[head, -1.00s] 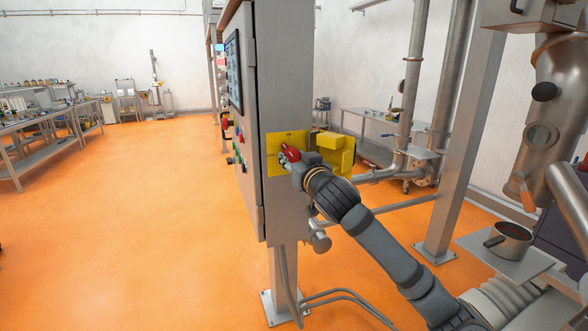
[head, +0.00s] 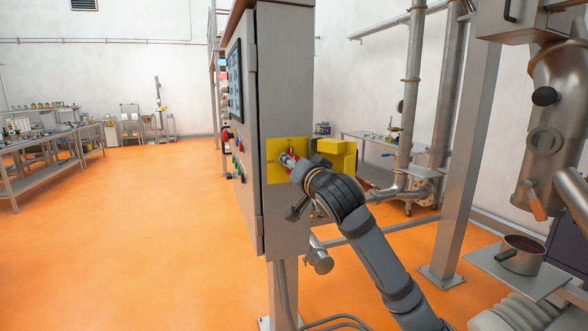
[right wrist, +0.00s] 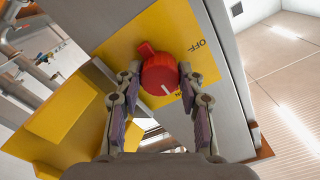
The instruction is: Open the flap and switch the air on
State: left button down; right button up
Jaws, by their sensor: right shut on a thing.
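The red rotary knob (right wrist: 160,72) sits on a yellow plate (right wrist: 119,44) on the cabinet's side. In the right wrist view its white line points toward a partly hidden label ending in "N", away from "OFF". My right gripper (right wrist: 160,77) is shut on the knob, one finger on each side. In the head view the gripper (head: 290,159) covers most of the knob. The yellow flap (head: 338,156) stands open to the right of the plate, clear of the knob; it also shows in the right wrist view (right wrist: 62,107). My left gripper is not in view.
The grey cabinet (head: 285,90) has buttons and a screen (head: 235,80) on its front. A steel post (head: 462,150) and pipes stand to the right. A pot (head: 520,254) sits on a small shelf at lower right. The orange floor at left is clear.

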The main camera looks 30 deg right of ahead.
aim_at(289, 122)
jog(key=shift+r, duration=0.1)
dwell(0.3)
jog(key=o, duration=1.2)
notch_tip(289, 122, up, 10)
jog(key=shift+f, duration=0.1)
